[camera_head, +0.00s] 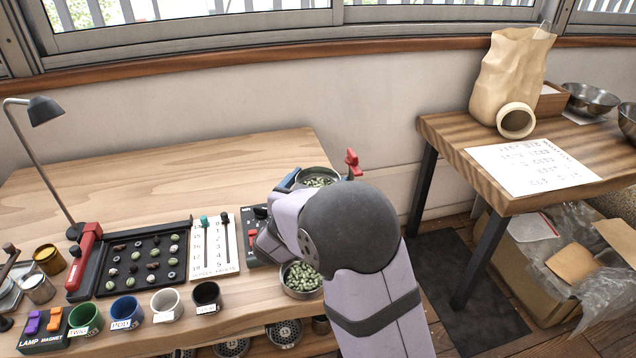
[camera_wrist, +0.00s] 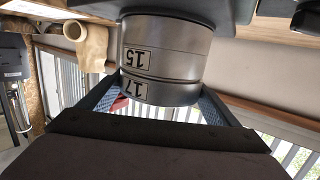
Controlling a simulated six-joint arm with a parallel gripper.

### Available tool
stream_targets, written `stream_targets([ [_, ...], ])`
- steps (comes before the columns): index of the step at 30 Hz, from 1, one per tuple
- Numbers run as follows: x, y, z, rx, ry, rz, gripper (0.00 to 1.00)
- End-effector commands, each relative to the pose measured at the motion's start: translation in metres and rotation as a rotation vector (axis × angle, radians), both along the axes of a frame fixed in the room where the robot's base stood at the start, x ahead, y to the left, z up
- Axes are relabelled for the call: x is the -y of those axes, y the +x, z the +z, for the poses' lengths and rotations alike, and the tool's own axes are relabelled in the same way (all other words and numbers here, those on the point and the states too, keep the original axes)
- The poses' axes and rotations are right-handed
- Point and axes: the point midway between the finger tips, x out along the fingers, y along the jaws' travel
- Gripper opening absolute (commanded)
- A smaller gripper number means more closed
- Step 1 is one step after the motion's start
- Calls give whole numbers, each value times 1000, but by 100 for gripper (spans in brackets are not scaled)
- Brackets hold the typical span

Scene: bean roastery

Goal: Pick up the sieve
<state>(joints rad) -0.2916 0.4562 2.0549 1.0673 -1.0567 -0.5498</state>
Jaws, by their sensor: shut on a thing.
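A metal sieve labelled 17 (camera_wrist: 150,92) is between the two fingers of my gripper (camera_wrist: 160,96) in the wrist view, which is upside down. The fingers are shut on its sides. A metal sieve labelled 15 (camera_wrist: 168,55) is stacked against it, directly below it in the room. In the head view, a round metal rim with green beans (camera_head: 319,182) shows just beyond my wrist, with a dark blue finger at its left. My wrist hides most of the grip there. I cannot tell whether the stack is raised off its support.
A bowl of beans (camera_head: 300,279) stands close beside my wrist. A red lever-like part (camera_head: 352,163) rises right behind it. A bean tray (camera_head: 144,262), labelled cups (camera_head: 125,311) and a lamp (camera_head: 45,110) fill the left. The back of the wooden table (camera_head: 170,180) is clear.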

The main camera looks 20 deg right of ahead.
Motion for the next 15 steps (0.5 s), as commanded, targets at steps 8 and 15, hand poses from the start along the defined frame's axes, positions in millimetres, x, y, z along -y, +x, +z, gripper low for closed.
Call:
stream_targets([
  [8, -8, -10, 12, 1, 0, 3, 60],
  [15, -31, -44, 12, 1, 0, 5, 60],
])
